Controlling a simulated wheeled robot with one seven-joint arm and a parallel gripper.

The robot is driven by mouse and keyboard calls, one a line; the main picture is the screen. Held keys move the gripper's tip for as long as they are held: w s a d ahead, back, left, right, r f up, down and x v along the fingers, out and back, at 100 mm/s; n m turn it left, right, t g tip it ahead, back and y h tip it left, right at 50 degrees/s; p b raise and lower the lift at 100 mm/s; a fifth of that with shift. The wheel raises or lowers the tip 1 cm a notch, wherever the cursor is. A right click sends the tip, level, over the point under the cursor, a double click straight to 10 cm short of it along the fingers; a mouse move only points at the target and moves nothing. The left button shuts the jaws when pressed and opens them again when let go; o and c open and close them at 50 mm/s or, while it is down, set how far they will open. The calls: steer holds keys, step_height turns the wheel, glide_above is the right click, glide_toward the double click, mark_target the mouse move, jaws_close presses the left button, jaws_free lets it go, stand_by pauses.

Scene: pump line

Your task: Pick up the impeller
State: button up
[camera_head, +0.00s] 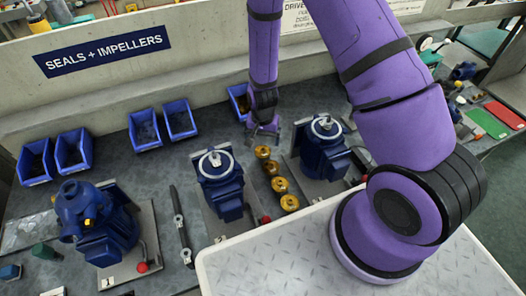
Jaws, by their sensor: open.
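Several brass-coloured round parts that look like impellers stand in a row between two blue pumps. The farthest impeller (263,152) is just below my gripper in the picture; the nearest impeller (290,203) is at the front end of the row. My gripper (264,136) hangs from the purple arm, pointing down near the far end of the row. It is open, and I see nothing between its fingers. The fingers are small here, and I cannot tell their exact height above the farthest impeller.
A blue pump (220,185) stands left of the row and another blue pump (322,148) right of it. A larger blue pump (97,222) is at far left. Blue bins (144,130) line the back wall. A dark bar (181,226) lies on the grey bench.

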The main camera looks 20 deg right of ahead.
mark_target(263, 148)
steer(key=shift+w+d+f, duration=0.1)
steer(key=shift+f, duration=2.6)
steer(key=c, duration=1)
